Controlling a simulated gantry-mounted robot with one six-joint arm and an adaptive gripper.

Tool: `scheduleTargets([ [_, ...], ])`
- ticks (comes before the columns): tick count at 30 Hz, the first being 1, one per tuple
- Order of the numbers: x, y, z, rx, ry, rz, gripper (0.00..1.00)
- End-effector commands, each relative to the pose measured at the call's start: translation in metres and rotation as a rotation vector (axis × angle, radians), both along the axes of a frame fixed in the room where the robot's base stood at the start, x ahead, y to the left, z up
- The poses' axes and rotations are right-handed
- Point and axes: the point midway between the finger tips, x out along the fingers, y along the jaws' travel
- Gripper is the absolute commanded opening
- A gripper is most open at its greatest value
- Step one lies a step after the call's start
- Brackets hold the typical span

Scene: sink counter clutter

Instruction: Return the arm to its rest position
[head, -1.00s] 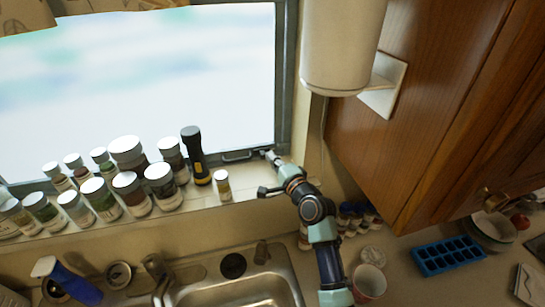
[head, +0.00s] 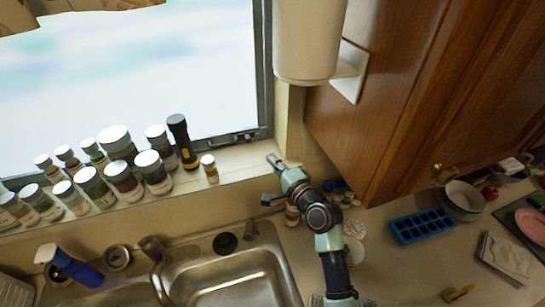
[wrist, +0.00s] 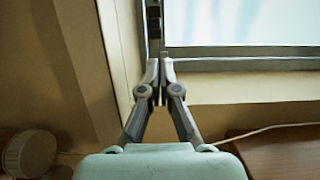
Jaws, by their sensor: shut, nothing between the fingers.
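My gripper (head: 273,159) is at the right end of the windowsill (head: 232,172) in the head view, near the corner where the window frame meets the wall. In the wrist view my gripper (wrist: 160,78) has its two fingertips together, with nothing between them. It points toward the lower corner of the window frame (wrist: 240,64). My arm reaches up from the counter, to the right of the sink, and hides part of the counter behind it.
Several jars (head: 97,187), a black flashlight (head: 182,141) and a small bottle (head: 210,168) line the sill, left of my gripper. A wooden cabinet (head: 400,90) and a white cylinder (head: 307,40) hang at right. Below are the sink (head: 235,285) and a blue ice tray (head: 422,227).

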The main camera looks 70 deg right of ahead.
Motion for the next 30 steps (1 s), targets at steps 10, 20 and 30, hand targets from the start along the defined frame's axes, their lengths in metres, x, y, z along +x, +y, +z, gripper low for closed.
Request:
scheduleTargets([
  [10, 0.000, 0.000, 0.000, 0.000, 0.000, 0.000, 0.00],
  [20, 0.026, 0.032, 0.008, -0.060, 0.065, 0.068, 0.00],
  [30, 0.120, 0.306, 0.046, -0.688, 0.550, 0.552, 0.00],
])
